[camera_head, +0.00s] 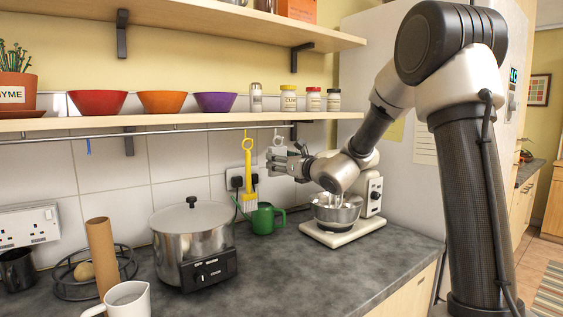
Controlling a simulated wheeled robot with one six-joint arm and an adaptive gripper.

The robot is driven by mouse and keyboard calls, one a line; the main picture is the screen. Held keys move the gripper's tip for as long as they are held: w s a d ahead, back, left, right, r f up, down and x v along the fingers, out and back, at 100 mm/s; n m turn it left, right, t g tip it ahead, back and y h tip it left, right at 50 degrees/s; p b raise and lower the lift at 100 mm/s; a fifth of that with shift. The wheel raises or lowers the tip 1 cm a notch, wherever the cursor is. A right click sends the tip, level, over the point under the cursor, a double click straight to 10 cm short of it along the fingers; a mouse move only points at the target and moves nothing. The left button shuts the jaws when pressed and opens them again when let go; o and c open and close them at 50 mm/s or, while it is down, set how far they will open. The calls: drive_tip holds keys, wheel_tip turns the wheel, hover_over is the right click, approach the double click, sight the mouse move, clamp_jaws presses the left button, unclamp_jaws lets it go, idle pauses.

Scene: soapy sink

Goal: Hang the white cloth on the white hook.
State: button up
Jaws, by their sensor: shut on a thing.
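My gripper (280,163) reaches left from the arm, just below the rail under the lower shelf. It is shut on a small pale thing with a loop at its top, which seems to be the white cloth (278,150). The gripper partly hides it. The loop is close to the rail. I cannot make out the white hook apart from it, nor whether the loop is on a hook. A yellow item with a round loop (247,172) hangs from the rail just to the left.
Below are a green watering can (263,220), a steel pot (193,240) and a stand mixer (345,213) under my arm. Bowls (162,101) and jars stand on the shelf above.

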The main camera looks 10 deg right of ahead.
drive_tip(key=o, duration=1)
drive_tip(key=shift+s, duration=0.15)
